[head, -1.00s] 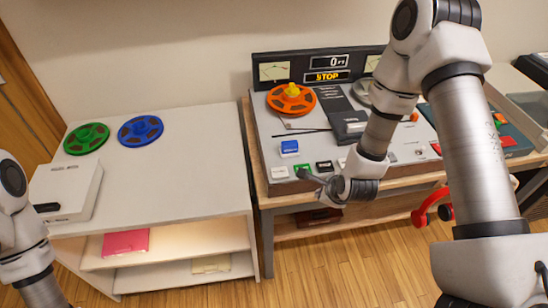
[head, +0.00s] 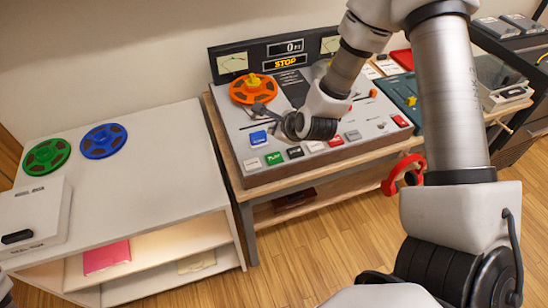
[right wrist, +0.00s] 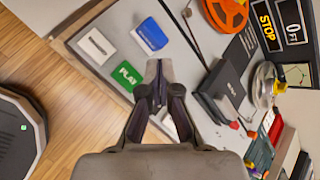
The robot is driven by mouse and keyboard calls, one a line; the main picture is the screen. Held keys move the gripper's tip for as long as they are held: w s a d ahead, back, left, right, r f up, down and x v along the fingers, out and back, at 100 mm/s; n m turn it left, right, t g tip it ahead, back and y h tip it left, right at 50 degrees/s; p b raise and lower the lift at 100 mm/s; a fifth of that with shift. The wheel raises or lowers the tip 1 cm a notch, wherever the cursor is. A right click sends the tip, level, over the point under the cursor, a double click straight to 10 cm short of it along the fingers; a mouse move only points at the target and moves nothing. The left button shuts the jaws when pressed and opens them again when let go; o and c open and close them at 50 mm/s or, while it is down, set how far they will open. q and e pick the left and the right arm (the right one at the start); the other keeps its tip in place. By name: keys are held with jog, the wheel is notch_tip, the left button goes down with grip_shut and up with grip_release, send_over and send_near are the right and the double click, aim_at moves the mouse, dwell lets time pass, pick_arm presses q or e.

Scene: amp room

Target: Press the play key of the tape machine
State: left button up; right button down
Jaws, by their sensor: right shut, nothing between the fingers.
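The tape machine (head: 320,165) stands on a wooden table, with an orange reel (head: 253,89) at its back left. Its display (head: 286,63) reads STOP. The green play key (head: 274,158) is in the front row and also shows in the right wrist view (right wrist: 127,76). My right gripper (head: 262,110) is shut and empty over the deck, behind the front row and near the blue key (head: 258,138). In the right wrist view its closed fingertips (right wrist: 158,63) lie right of the play key, apart from it in the picture. My left gripper is out of view.
Beside the play key are a white key (head: 252,164) and a black key (head: 295,152). A white shelf unit (head: 150,180) on the left carries green and blue reels and a white box. A red headphone-like object (head: 403,175) hangs at the table's front. Wooden floor lies in front.

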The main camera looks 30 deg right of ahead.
aim_at(275, 159)
notch_tip(275, 159, down, 8)
jog(key=b, duration=0.5)
jog(key=shift+r, duration=0.15)
jog(key=shift+f+b, duration=0.2)
jog(key=shift+b, duration=0.15)
dwell(0.6)
jog(key=shift+f+b, duration=0.4)
jog(key=shift+b, duration=0.15)
jog(key=shift+f+b, duration=0.45)
jog(key=shift+b, duration=0.15)
dwell(0.5)
jog(key=shift+r, duration=0.15)
jog(key=shift+r+p, duration=0.6)
jog(key=shift+r, duration=0.15)
